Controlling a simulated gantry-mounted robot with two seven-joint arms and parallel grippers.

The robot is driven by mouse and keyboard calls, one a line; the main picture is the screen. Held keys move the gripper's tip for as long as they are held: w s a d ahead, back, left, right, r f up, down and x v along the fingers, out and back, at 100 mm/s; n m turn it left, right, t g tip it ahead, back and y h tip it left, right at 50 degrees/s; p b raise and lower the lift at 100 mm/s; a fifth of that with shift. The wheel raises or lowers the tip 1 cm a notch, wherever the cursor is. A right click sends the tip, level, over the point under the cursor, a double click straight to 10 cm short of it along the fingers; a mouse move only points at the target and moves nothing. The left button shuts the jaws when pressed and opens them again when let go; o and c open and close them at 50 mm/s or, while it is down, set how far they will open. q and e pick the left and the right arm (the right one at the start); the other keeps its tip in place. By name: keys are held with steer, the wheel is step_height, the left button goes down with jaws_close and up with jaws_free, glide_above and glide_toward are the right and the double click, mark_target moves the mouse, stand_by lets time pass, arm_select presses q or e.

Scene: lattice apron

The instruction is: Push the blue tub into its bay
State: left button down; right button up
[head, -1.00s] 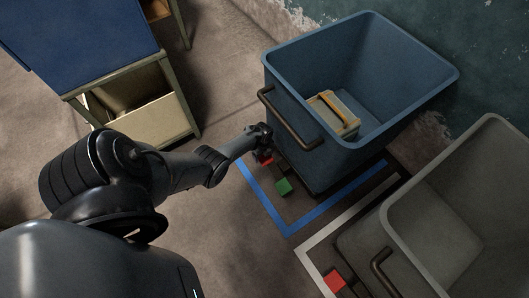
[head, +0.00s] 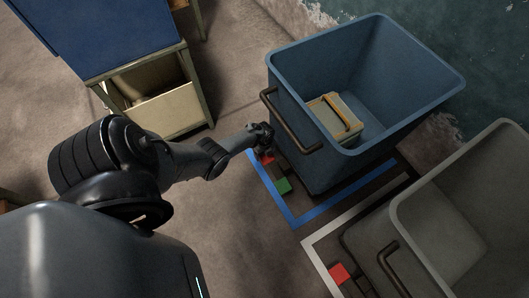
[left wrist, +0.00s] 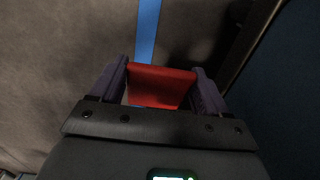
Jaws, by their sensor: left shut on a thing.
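The blue tub (head: 345,75) stands upright at the upper middle of the head view, with a dark handle (head: 291,120) on its left side. A blue floor outline (head: 335,196) runs around its near side. A red block (head: 267,158) and a green block (head: 283,185) sit low at the tub's left side. My left gripper (head: 262,138) is low beside the tub, below and left of the handle. In the left wrist view its fingers (left wrist: 160,88) are shut on the red block (left wrist: 165,84). My right gripper is out of view.
A grey tub (head: 470,205) with its own red block (head: 341,273) stands at the right, by a white floor outline (head: 350,215). A yellow-handled box (head: 333,112) lies inside the blue tub. A blue-topped table (head: 105,35) is upper left. Floor left of the outline is clear.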

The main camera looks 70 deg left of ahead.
arm_select(q)
jaws_free()
step_height(320, 180, up, 9)
steer(key=p, duration=0.8)
steer(key=shift+r, duration=0.2)
steer(key=shift+r+p, duration=0.55)
steer(key=shift+r, duration=0.1)
